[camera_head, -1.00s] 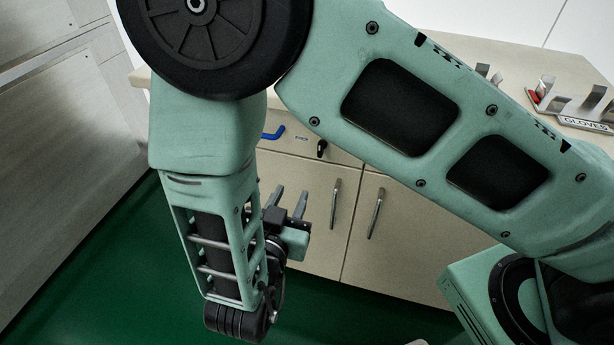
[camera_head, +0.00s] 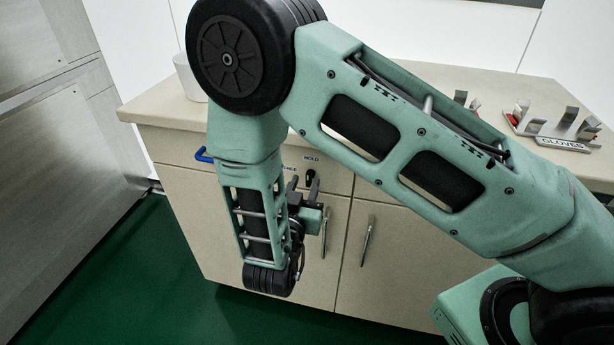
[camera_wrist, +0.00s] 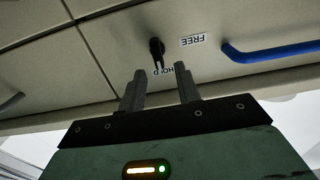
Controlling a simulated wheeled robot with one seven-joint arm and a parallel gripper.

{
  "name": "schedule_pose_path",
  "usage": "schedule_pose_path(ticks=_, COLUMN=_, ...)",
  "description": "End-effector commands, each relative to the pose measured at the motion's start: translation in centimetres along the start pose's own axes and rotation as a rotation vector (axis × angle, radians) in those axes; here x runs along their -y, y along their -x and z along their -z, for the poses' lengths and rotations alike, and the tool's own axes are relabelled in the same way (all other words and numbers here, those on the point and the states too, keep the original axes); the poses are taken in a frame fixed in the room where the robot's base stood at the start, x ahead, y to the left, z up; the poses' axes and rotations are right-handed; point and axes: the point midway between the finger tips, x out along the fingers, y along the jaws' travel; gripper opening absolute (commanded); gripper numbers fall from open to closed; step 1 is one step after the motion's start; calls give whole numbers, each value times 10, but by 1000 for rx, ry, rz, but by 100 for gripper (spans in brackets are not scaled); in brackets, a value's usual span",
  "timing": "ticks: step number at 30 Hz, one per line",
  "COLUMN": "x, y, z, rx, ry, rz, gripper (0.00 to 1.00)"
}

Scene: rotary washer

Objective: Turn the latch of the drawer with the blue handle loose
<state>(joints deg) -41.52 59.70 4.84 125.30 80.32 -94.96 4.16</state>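The blue handle (camera_head: 203,155) is on the drawer front under the countertop, partly behind my arm in the head view. It shows as a blue bar at the right in the wrist view (camera_wrist: 270,52). The small black latch (camera_wrist: 157,48) is left of it there, its narrow end towards the HOLD label (camera_wrist: 172,71). The FREE label (camera_wrist: 193,40) is beside it. The latch also shows in the head view (camera_head: 310,173). My gripper (camera_wrist: 160,76) is open and empty, its two fingers apart just short of the latch; contact cannot be told.
Cabinet doors with upright metal handles (camera_head: 325,232) are below the drawer. On the countertop (camera_head: 160,110) stand a white container (camera_head: 188,78) and a GLOVES rack (camera_head: 550,125). The green floor (camera_head: 130,270) is clear there.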

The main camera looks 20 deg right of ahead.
Motion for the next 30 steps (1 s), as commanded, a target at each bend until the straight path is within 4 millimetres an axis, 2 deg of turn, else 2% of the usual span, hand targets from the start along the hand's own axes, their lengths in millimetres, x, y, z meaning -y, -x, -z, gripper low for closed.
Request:
schedule_pose_path(ticks=1, x=-1, y=-8, z=1, rx=-1, ry=0, rz=-4, gripper=33)
schedule_pose_path(ticks=6, x=0, y=-26, z=0, rx=-1, ry=-1, rz=-1, gripper=33)
schedule_pose_path(ticks=17, x=0, y=-31, z=0, rx=0, ry=0, rz=0, gripper=33)
schedule_pose_path(ticks=18, x=0, y=-31, z=0, rx=0, ry=0, rz=0, gripper=30)
schedule_pose_path(ticks=21, x=0, y=-31, z=0, rx=0, ry=0, rz=0, gripper=2)
schedule_pose_path(ticks=30, x=0, y=-31, z=-1, rx=2, ry=3, rz=0, gripper=0)
